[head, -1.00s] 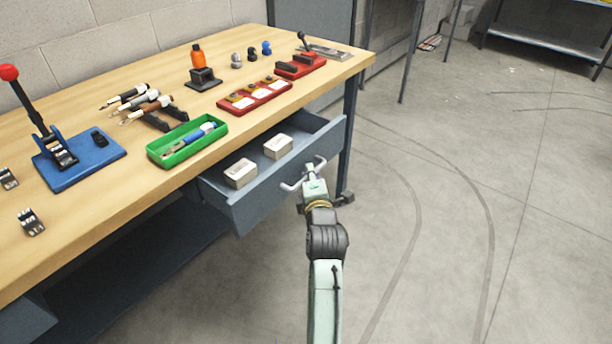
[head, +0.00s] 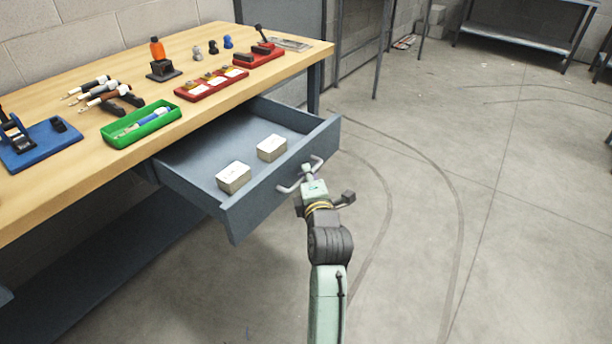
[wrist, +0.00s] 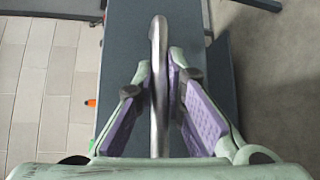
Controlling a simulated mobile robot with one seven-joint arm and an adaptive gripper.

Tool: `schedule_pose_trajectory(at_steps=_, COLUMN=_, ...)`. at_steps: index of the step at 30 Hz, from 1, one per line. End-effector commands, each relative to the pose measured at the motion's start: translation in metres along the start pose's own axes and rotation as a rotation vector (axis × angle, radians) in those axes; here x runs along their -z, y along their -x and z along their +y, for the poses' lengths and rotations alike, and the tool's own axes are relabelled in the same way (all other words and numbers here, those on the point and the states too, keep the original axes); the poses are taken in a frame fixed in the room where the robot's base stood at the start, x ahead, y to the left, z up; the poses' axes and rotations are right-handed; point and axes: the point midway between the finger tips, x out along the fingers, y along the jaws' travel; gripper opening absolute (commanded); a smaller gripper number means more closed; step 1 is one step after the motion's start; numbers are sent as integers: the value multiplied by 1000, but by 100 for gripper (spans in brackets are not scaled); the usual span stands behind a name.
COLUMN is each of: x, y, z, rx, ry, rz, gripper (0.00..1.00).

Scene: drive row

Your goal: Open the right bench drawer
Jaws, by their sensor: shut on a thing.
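The right bench drawer (head: 194,158) is grey-blue and stands well out from under the wooden bench top. Two small pale boxes, one nearer (head: 233,178) and one farther (head: 271,148), lie inside it. Its bar handle (head: 289,188) is on the front panel. My gripper (head: 309,172) is at the middle of the handle. In the wrist view the silver handle bar (wrist: 158,60) runs between the two purple-padded fingers of my gripper (wrist: 160,88), which are closed on it. The head view hides the finger contact.
A bench leg (head: 313,88) stands behind the drawer. The concrete floor to the right is open.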

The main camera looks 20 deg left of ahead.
Motion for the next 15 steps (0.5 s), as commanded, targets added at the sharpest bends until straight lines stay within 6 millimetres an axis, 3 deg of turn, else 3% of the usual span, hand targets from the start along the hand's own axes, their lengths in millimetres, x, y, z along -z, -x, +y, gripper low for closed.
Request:
schedule_pose_trajectory(at_steps=12, x=0, y=1, z=0, rx=-2, ry=2, rz=0, gripper=0)
schedule_pose_trajectory(at_steps=13, x=0, y=1, z=0, rx=-2, ry=2, rz=0, gripper=13)
schedule_pose_trajectory(at_steps=15, x=0, y=1, z=0, rx=-1, ry=2, rz=0, gripper=17)
